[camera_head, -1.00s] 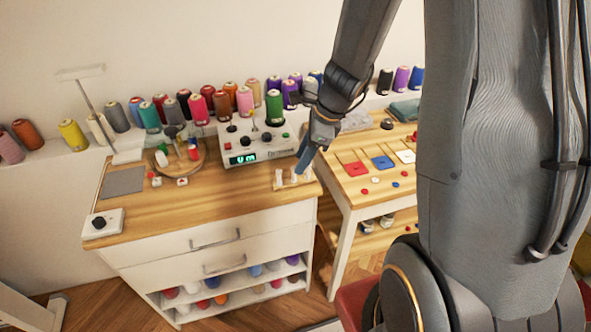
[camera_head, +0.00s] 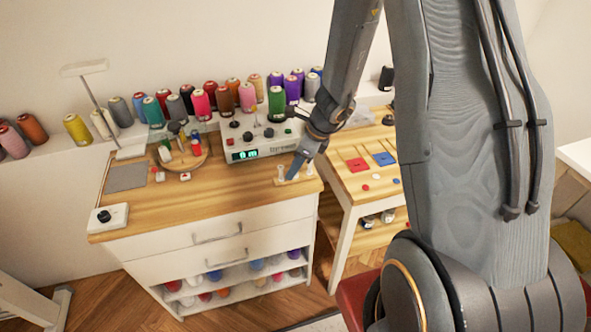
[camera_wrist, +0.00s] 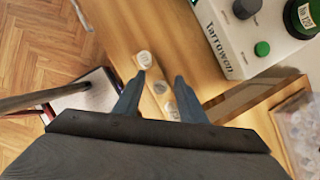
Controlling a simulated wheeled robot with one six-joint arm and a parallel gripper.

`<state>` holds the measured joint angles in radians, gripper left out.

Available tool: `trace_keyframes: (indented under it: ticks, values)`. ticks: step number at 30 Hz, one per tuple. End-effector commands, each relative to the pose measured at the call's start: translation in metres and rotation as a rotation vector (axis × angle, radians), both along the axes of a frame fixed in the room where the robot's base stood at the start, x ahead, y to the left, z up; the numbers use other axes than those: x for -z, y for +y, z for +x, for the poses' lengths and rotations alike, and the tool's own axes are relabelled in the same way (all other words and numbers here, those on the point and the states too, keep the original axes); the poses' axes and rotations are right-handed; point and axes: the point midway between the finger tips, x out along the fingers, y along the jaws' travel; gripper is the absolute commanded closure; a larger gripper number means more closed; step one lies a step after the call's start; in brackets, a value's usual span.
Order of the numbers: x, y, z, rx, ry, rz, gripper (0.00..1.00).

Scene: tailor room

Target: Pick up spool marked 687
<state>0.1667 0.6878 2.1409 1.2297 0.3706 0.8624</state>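Several small pale spools stand in a row on a narrow wooden holder (camera_head: 281,183) at the right front of the wooden-topped cabinet. In the wrist view a near spool (camera_wrist: 160,87) and another spool (camera_wrist: 145,58) show round pale tops with marks too small to read, so I cannot tell which is 687. A further spool (camera_wrist: 172,109) is partly hidden by my gripper. My gripper (camera_wrist: 157,92) is open, with its two blue-grey fingers apart on either side of the row. In the head view my gripper (camera_head: 291,174) points down at the holder.
A white control box (camera_head: 262,148) with knobs and a green cone stands just behind the holder. A round wooden stand (camera_head: 188,163) with bobbins is to the left. A second table (camera_head: 352,182) with coloured squares is to the right. Many thread cones line the back ledge.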

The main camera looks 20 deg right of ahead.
Motion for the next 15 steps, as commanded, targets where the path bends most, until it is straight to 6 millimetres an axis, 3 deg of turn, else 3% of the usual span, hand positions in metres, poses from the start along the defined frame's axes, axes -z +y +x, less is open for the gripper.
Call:
trace_keyframes:
  ticks: [5, 11, 15]
  values:
    - [-0.0003, 0.0001, 0.0001, 0.0, 0.0, 0.0, 0.63]
    - [-0.0004, 0.0001, -0.0001, 0.0, 0.0, 0.0, 0.97]
    - [-0.0004, 0.0001, -0.0001, -0.001, 0.0, 0.0, 1.0]
